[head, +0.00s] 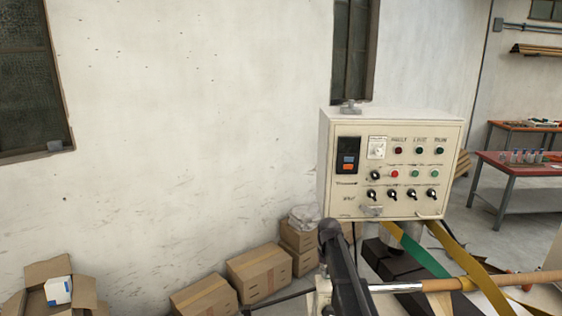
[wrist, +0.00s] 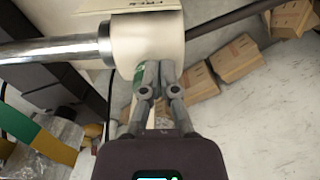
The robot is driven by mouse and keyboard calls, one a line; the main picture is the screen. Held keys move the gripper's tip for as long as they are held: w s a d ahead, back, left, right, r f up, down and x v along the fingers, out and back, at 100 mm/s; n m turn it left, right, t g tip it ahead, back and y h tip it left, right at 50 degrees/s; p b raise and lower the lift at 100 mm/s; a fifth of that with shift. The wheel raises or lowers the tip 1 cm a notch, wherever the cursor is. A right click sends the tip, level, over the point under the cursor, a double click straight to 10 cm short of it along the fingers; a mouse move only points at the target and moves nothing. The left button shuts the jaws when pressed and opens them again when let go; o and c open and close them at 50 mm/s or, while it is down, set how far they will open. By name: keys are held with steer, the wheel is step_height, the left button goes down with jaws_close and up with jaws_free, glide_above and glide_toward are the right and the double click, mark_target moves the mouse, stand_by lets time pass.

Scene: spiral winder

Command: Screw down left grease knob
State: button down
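In the wrist view my gripper (wrist: 160,72) reaches up to a cream cylindrical housing (wrist: 150,42). Its two grey fingers are close together, with their tips in front of the housing's lower edge. A small green patch (wrist: 139,76) shows just left of the fingertips. I cannot make out a separate grease knob; the fingers may hide it, and whether they hold anything is unclear. In the head view a dark arm-like part covers this area, and my gripper cannot be made out there.
A shiny metal rod (wrist: 50,48) enters the housing from the left, and a dark bar (wrist: 222,32) runs off to the right. A control cabinet (head: 331,203) stands behind the machine. Cardboard boxes (head: 258,271) line the wall. Green and yellow strips (head: 423,256) lie right of the arm.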

steer(key=shift+s, duration=0.25)
step_height(320, 180, up, 6)
steer(key=p, duration=0.6)
stand_by(0.5)
steer(key=shift+d+r+p, duration=0.25)
steer(key=shift+d, duration=0.25)
steer(key=shift+d+r+p, duration=0.25)
steer(key=shift+d, duration=0.2)
steer(key=shift+f, duration=0.1)
step_height(320, 180, down, 7)
steer(key=b, duration=0.7)
